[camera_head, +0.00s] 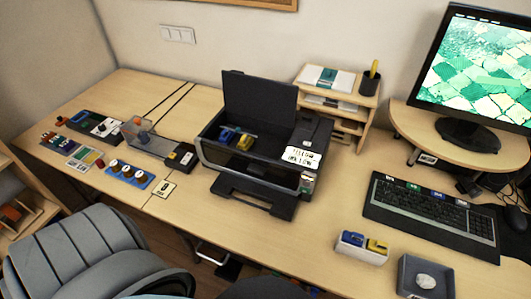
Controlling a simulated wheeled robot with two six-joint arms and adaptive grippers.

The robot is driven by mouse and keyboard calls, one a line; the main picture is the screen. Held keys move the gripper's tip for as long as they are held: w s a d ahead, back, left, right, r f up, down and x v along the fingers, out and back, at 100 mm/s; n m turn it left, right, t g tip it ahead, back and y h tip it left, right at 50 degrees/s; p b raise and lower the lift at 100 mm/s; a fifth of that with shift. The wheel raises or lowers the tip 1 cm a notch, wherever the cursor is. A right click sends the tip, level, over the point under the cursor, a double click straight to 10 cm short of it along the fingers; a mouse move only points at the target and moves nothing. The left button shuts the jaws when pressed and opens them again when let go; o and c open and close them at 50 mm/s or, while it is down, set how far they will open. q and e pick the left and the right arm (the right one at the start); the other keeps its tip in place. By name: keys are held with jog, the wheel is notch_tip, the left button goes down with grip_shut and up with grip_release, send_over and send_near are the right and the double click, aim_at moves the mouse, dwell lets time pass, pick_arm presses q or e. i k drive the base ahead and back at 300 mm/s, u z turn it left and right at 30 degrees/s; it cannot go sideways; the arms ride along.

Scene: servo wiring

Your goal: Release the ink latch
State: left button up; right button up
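A black printer (213,152) stands on the desk with its lid (262,103) raised and its front tray (256,199) folded out. Inside the open bay sit a blue part (228,134) and a yellow part (246,142), side by side toward the left. A latch cannot be told apart from these parts at this size. A white label (302,156) on the printer's right side appears to read yellow ink low. A white holder (358,252) at the front right carries a blue and a yellow cartridge. Neither of my grippers is in view.
A black keyboard (430,214) and a grey tray (425,281) with a whitish item lie to the right. A wooden shelf (356,133) stands behind the printer. Small electronics and a blue tray (128,176) are at left. Bare desk (320,215) lies right of the printer.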

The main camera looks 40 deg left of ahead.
aim_at(238, 129)
jog(key=z, duration=1.05)
jog(key=k, duration=1.3)
jog(key=u, duration=0.95)
jog(key=i, duration=0.5)
jog(key=z, duration=0.05)
